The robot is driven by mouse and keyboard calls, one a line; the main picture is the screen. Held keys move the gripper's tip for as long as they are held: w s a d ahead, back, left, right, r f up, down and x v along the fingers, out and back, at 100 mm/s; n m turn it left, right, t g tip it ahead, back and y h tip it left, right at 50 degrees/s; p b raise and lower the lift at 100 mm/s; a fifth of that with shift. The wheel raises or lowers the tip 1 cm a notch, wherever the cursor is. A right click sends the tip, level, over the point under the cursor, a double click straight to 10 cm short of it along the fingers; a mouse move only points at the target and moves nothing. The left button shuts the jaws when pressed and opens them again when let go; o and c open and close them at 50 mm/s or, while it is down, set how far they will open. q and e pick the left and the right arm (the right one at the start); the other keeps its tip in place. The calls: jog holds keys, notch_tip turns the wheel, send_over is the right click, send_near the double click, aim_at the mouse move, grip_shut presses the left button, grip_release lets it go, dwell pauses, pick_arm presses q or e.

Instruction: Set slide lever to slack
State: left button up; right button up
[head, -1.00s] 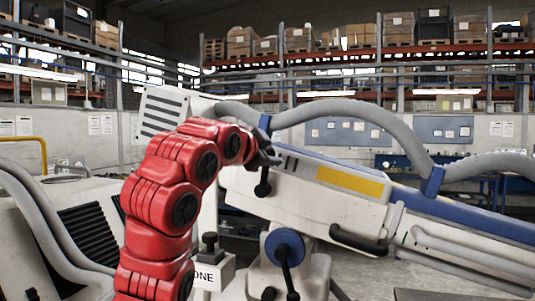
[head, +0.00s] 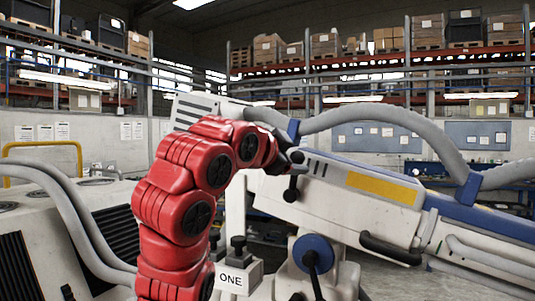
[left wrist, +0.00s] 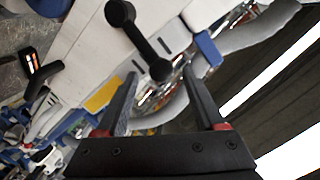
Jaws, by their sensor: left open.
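A black lever (head: 292,188) with a knobbed end hangs on the side of the white microscope arm (head: 330,204). In the left wrist view the lever (left wrist: 140,38) shows a round knob at each end. My left gripper (head: 289,156) is at the upper end of this lever in the head view. In the left wrist view the gripper (left wrist: 160,76) is open, with the lever's lower knob between its fingertips in the picture. I cannot tell whether they touch. No label on this lever is readable. My right gripper is not in view.
A blue disc with a black lever (head: 312,258) sits below on the stand. A box marked ONE (head: 235,280) carries a black switch. A black handle (head: 390,247) and grey hoses (head: 372,112) run along the microscope arm. White cabinets with hoses stand at left.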

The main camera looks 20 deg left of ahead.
pick_arm(q)
jog(key=p+v, duration=0.5)
jog(key=v, duration=0.8)
jog(key=shift+s, duration=0.35)
